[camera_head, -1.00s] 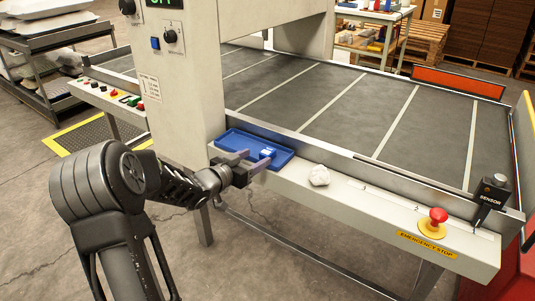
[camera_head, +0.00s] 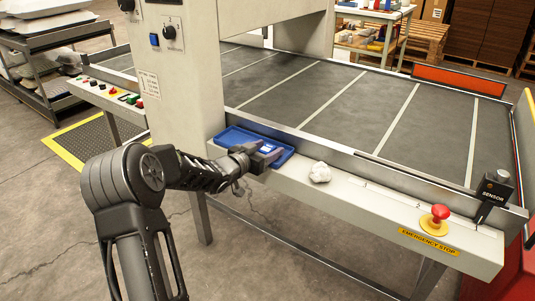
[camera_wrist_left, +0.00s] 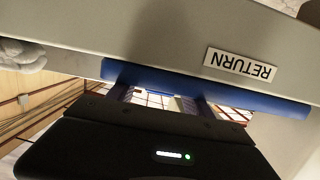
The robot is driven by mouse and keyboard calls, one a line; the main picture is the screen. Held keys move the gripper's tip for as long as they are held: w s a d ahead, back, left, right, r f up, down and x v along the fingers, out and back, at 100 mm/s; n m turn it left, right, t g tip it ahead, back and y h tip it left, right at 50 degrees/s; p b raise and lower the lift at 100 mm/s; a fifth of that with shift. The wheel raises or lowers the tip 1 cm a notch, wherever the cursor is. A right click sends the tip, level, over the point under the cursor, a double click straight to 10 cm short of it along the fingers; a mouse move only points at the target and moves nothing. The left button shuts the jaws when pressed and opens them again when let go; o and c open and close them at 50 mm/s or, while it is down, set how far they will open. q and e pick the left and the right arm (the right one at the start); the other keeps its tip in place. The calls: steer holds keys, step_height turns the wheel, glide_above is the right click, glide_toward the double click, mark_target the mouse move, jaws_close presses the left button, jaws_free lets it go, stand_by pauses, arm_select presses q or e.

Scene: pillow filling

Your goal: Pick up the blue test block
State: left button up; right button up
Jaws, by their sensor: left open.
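The blue test block (camera_head: 266,149) is small, with a pale patch on top. It lies in the blue tray (camera_head: 228,136) on the machine's front ledge and is partly covered by my gripper in the head view. My left gripper (camera_head: 262,154) is open, its two fingers over the tray's near right part, close around or just above the block. I cannot tell whether they touch it. In the left wrist view the open fingers (camera_wrist_left: 162,97) reach to the tray's blue edge (camera_wrist_left: 260,98); I cannot make out the block there. My right gripper is not in view.
A white crumpled lump (camera_head: 321,172) sits on the ledge right of the tray. Farther right are a red emergency stop button (camera_head: 439,213) and a black sensor (camera_head: 493,190). The machine's column (camera_head: 183,80) stands left of the tray. A RETURN label (camera_wrist_left: 240,64) shows in the wrist view.

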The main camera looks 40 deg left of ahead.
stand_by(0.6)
arm_select(q)
jaws_close()
stand_by(0.4)
